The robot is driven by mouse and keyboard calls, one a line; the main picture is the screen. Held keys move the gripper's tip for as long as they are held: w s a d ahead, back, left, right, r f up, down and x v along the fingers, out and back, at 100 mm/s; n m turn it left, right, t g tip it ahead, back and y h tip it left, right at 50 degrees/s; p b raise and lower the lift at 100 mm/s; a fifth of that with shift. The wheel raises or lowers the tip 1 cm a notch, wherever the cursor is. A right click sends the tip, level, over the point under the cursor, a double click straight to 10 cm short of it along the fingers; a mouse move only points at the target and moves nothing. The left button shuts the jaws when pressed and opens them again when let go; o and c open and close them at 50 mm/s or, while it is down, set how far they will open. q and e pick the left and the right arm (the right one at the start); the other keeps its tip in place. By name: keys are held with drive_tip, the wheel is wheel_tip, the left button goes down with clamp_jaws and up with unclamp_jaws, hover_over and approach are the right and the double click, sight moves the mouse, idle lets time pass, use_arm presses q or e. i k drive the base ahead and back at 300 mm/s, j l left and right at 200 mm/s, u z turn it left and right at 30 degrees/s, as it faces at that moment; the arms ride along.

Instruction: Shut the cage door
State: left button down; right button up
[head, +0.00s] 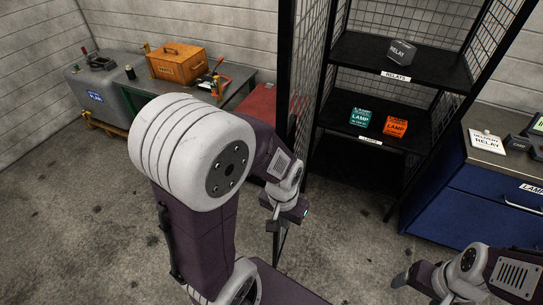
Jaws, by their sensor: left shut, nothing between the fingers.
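The cage door (286,70) is a dark-framed mesh panel. It stands open, seen almost edge-on, left of the cage opening. The cage (385,82) behind it has black shelves that show freely through the opening. My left gripper (273,227) is shut and empty, in front of the lower part of the door. Whether it touches the door I cannot tell. My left arm hides part of the door's lower left side. My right gripper (401,279) is at the lower right, well apart from the door; its fingers are not clear.
A grey relay box (401,53) sits on the upper shelf; teal (361,120) and orange (396,126) lamp boxes sit below. A blue cabinet (450,207) stands right of the cage. A bench with a wooden crate (178,65) stands at the back left. Floor before the cage is clear.

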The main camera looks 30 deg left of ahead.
sight(286, 123)
drive_tip(key=j, duration=0.55)
drive_tip(key=k+j+z, duration=0.1)
drive_tip(key=j, duration=0.5)
drive_tip(key=k+j, duration=0.1)
drive_tip(key=j, duration=0.45)
drive_tip(key=i+j+z, duration=0.1)
drive_tip(key=i+j, duration=0.25)
drive_tip(key=k+l+u, duration=0.3)
drive_tip(key=k+l, duration=0.25)
drive_tip(key=k+l+u, duration=0.2)
drive_tip(key=l, duration=0.15)
drive_tip(key=i, duration=0.5)
